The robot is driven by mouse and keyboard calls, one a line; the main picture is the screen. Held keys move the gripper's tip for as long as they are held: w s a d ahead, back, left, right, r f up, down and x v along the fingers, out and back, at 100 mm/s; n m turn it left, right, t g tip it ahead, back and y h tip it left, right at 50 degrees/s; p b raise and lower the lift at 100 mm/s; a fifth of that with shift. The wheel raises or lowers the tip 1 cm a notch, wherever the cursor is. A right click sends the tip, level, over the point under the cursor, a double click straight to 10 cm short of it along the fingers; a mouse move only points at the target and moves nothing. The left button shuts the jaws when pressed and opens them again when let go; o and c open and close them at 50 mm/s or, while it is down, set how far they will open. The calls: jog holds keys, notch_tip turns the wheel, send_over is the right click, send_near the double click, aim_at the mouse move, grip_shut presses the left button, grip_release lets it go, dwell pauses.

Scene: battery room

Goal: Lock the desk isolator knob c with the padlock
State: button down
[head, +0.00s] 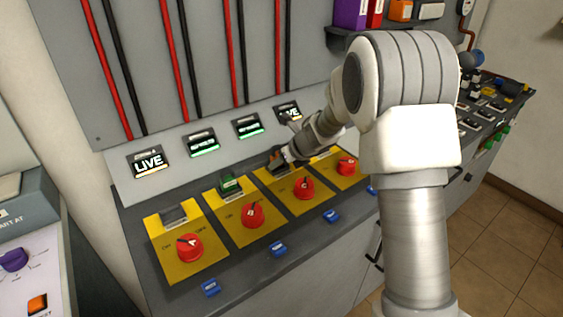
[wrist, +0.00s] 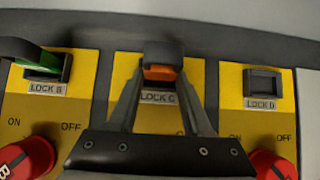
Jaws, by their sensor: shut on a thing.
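The desk isolator knob C (head: 303,188) is a red knob on a yellow plate, third from the left in the head view. Above it is the place labelled LOCK C (wrist: 158,97). My gripper (head: 280,162) is over that place, its fingers reaching to it in the wrist view. It is shut on an orange padlock (wrist: 160,72), of which a small orange part shows between the fingertips. The fingers hide most of the padlock and the lock slot, so I cannot tell whether it is seated.
A green padlock (head: 229,184) sits at LOCK B, beside my gripper. LOCK D (wrist: 263,84) is empty. Red knobs A (head: 190,247), B (head: 252,215) and D (head: 347,165) stand on neighbouring plates. The far-left display (head: 148,161) reads LIVE; the two middle displays are green.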

dwell(0.4)
jog(key=shift+r+p, duration=0.6)
jog(key=shift+p, duration=0.15)
jog(key=shift+f+b, duration=0.75)
jog(key=shift+f, duration=0.1)
dwell(0.6)
jog(key=c, duration=0.6)
grip_release()
jog(key=shift+s, duration=0.1)
jog(key=shift+p+v, duration=1.5)
jog(key=shift+v, duration=2.3)
jog(key=shift+p+v, duration=0.7)
jog(key=shift+v, duration=1.05)
